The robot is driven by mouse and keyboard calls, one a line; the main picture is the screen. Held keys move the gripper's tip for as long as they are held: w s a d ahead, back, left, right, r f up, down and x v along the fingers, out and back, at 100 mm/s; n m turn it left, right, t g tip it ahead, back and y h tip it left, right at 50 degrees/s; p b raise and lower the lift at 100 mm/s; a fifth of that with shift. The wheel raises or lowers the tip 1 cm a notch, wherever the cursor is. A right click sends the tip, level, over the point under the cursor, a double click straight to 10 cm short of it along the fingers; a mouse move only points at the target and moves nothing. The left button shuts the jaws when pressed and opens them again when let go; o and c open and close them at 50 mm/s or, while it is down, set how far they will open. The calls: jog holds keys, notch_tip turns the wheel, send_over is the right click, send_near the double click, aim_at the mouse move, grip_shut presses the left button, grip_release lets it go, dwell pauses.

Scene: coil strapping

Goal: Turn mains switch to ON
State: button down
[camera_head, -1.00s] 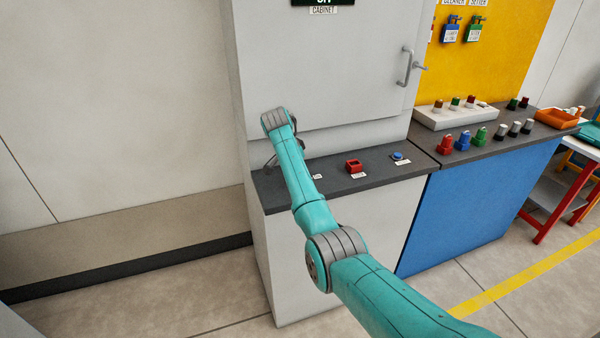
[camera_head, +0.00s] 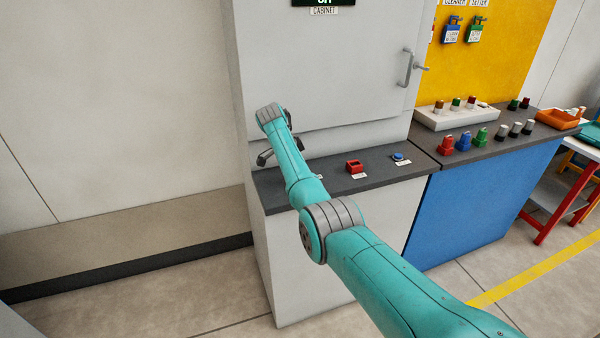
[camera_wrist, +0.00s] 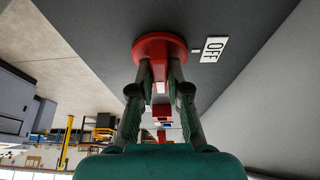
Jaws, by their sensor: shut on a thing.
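The mains switch (camera_wrist: 150,46) is a red round knob with a raised grip bar on a dark counter in the wrist view. A white label reading OFF (camera_wrist: 214,49) lies beside it, with a small white tick between label and knob. My gripper (camera_wrist: 160,72) is shut on the knob's grip bar, one finger on each side. In the head view my gripper (camera_head: 265,157) shows only partly at the counter's left end, behind my forearm. The mains switch is hidden there.
A red switch (camera_head: 355,167) and a blue button (camera_head: 398,157) stand farther right on the dark counter (camera_head: 375,181). A grey cabinet (camera_head: 330,80) with a handle (camera_head: 406,67) rises behind. A bench (camera_head: 478,195) with coloured knobs stands to the right.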

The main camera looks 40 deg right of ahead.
jog(key=c, duration=1.1)
grip_release()
jog(key=shift+c, duration=0.2)
jog(key=v, duration=1.2)
jog(key=shift+s, duration=0.1)
